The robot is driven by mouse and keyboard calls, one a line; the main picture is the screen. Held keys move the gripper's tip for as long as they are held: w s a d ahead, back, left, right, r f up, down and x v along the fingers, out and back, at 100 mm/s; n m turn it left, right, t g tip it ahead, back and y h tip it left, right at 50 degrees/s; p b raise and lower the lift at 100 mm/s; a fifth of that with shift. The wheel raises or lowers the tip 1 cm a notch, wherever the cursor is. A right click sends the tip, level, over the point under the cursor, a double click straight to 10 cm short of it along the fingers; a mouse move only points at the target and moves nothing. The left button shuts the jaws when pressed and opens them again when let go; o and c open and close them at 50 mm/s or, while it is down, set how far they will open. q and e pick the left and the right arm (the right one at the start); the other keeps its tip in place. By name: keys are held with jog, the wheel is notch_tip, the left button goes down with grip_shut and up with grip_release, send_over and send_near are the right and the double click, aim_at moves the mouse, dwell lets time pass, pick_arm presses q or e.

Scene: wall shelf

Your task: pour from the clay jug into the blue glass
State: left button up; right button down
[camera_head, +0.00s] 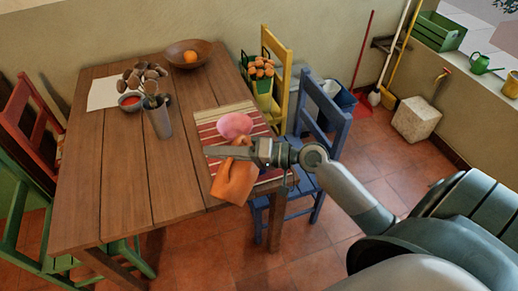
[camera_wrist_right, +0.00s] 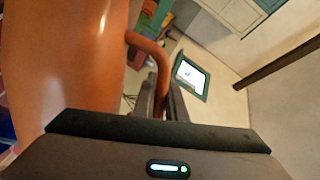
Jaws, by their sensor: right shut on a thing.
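The clay jug (camera_head: 235,183) is orange-brown and is held at the right end of the wooden table (camera_head: 128,178), over the striped mat (camera_head: 212,122). It looks tilted. My right gripper (camera_head: 222,152) is shut on its handle, which shows between the fingers in the right wrist view (camera_wrist_right: 148,48). The jug's body (camera_wrist_right: 62,60) fills the left of that view. A pink rounded thing (camera_head: 235,125) is on the mat just behind the gripper. I cannot make out the blue glass; the jug and gripper cover part of the mat. My left gripper is out of view.
The table's front left is clear.

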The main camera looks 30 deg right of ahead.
jog(key=shift+r, duration=0.15)
dwell(0.4)
jog(key=f+n, duration=0.1)
jog(key=s+a+f+n+b, duration=0.1)
jog(key=f, duration=0.1)
jog(key=a+f+n+h, duration=0.1)
jog(key=f, duration=0.1)
jog(key=shift+s+a+f+b, duration=0.1)
jog(key=shift+s+b, duration=0.1)
jog(key=shift+b, duration=0.2)
jog(key=shift+a+n+h+p, duration=0.15)
jog(key=shift+n+h+p, duration=0.15)
jog(key=shift+p, duration=0.05)
jog(key=shift+s+a+f+n+p, duration=0.15)
jog(key=shift+s+a+n+p, duration=0.1)
jog(key=shift+n+p, duration=0.1)
jog(key=shift+s+a+f+n+h+p, duration=0.2)
jog(key=shift+a+n+p, duration=0.15)
jog(key=shift+p, duration=0.05)
jog(key=shift+s+a+f+n+h+p, duration=0.15)
jog(key=shift+a+f+n+h+p, duration=0.05)
jog(key=shift+a+n+p, duration=0.15)
notch_tip(320, 180, down, 6)
jog(key=s+a+n+t+h+p, duration=0.1)
jog(key=a+n+h, duration=0.1)
jog(key=a+n, duration=0.1)
jog(key=shift+s+f+n, duration=0.2)
jog(key=shift+s+n, duration=0.1)
jog(key=shift+n, duration=0.45)
